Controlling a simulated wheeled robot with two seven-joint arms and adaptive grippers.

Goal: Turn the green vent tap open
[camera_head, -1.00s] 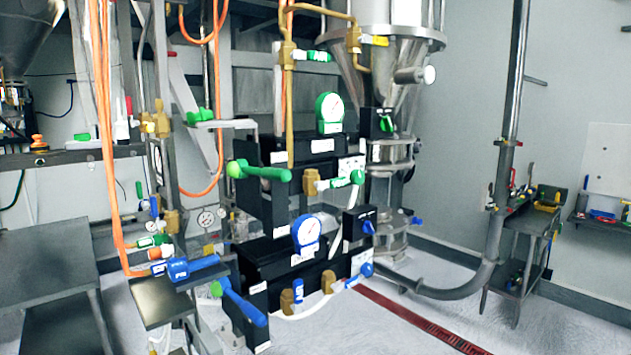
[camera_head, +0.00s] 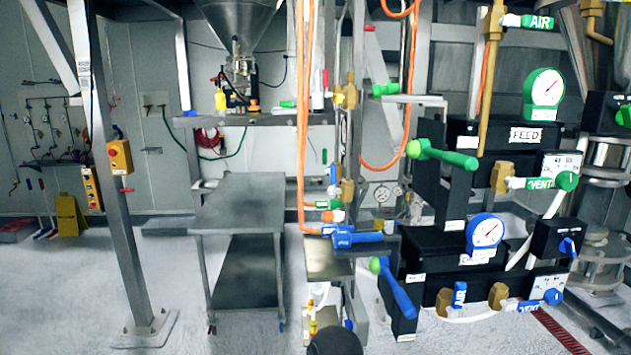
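The green vent tap (camera_head: 541,183) is on the right of the head view. Its green lever, marked VENT, lies about level and runs right from a brass valve body (camera_head: 502,177) to a round green knob. It sits on the front of the upper black unit marked FEED (camera_head: 526,134), below a green-rimmed gauge (camera_head: 544,94). A pale hose runs down near the knob. Neither gripper is in view, and nothing touches the tap.
A blue tap marked VENT (camera_head: 531,304) and a blue gauge (camera_head: 485,234) are on the lower black unit. A steel table (camera_head: 240,205) and post (camera_head: 112,190) stand left, with open floor between.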

